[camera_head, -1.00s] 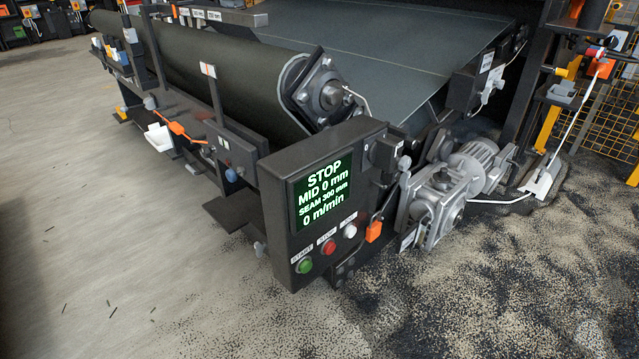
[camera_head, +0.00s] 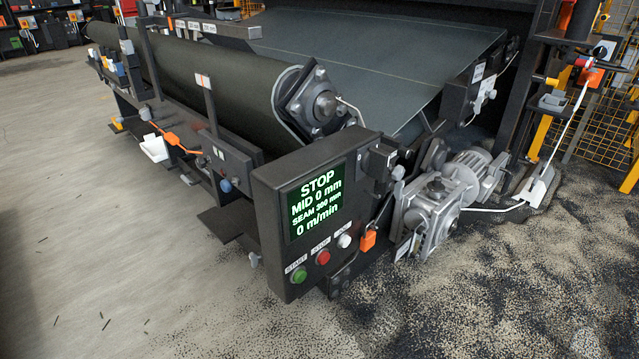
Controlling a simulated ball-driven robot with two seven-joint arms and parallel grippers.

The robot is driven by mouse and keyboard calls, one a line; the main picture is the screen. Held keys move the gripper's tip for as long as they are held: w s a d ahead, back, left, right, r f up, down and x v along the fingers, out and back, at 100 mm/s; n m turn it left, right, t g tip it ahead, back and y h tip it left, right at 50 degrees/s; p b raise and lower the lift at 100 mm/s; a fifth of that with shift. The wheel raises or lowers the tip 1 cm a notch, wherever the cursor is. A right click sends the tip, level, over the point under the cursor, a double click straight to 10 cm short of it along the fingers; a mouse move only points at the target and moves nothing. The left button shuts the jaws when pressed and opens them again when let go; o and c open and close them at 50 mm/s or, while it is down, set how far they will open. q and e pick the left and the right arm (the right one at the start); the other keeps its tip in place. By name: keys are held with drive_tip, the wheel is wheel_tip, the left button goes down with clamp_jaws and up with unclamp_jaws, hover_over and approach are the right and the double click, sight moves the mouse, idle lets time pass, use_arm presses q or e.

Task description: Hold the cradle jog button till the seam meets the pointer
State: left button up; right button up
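The control box (camera_head: 268,215) stands at the near end of the roller machine. Its green screen (camera_head: 317,203) reads STOP, MID 0 mm, SEAM 300 mm, 0 m/min. Below the screen are a green button (camera_head: 299,275) labelled START, a red button (camera_head: 323,257) labelled STOP and a white button (camera_head: 344,241) whose label is too small to read surely. A pointer plate (camera_head: 204,82) with a red line stands on a post in front of the dark roll (camera_head: 190,75). A pale line (camera_head: 400,60) crosses the grey-green sheet behind. Neither gripper is in view.
A grey motor and gearbox (camera_head: 440,205) sit right of the box, over floor strewn with dark granules. An orange padlock-like tag (camera_head: 368,240) hangs beside the box. A yellow mesh fence (camera_head: 605,120) stands at right. The pale floor (camera_head: 90,220) at left is largely clear.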

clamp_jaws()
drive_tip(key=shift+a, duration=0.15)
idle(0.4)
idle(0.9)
